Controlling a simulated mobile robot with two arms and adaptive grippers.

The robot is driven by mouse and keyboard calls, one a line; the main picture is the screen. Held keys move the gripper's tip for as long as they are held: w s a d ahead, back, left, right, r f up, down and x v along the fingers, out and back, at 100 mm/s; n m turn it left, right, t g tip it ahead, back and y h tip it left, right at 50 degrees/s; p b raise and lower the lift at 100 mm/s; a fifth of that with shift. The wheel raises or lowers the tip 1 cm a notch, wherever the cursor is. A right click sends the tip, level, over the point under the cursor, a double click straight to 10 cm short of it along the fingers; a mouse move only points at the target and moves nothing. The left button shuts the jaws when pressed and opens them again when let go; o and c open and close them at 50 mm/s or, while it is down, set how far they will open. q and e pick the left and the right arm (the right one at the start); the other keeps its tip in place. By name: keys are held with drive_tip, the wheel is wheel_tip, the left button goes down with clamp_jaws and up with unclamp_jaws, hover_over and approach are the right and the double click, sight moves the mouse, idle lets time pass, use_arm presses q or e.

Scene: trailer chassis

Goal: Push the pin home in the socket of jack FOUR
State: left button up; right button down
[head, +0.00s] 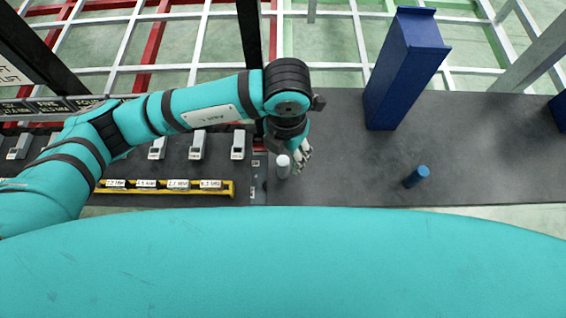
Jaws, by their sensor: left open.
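My left gripper (297,160) points down over the dark bench, just right of the grey units. It is open. A small white upright cylinder (283,167) stands at its left side; I cannot tell whether it is between the fingers or beside them. A short blue cylinder (417,176) lies or leans on the bench farther right, clear of the gripper. My right gripper is not in view.
A tall blue box (405,65) stands on the dark bench (490,140) at the right. Several grey units (197,146) with pale fronts stand left of the gripper, behind a yellow labelled rail (165,190). A dark post rises behind my arm. The bench's right part is mostly clear.

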sight(283, 160)
use_arm(q)
drive_tip(key=f, duration=0.1)
drive_tip(key=f+p, duration=0.1)
drive_tip(key=f, duration=0.1)
drive_tip(key=f+p, duration=0.1)
drive_tip(key=shift+w+a+f, duration=0.1)
drive_tip(key=shift+a+f, duration=0.2)
drive_tip(key=shift+f, duration=0.5)
drive_tip(key=shift+r, duration=0.1)
clamp_jaws()
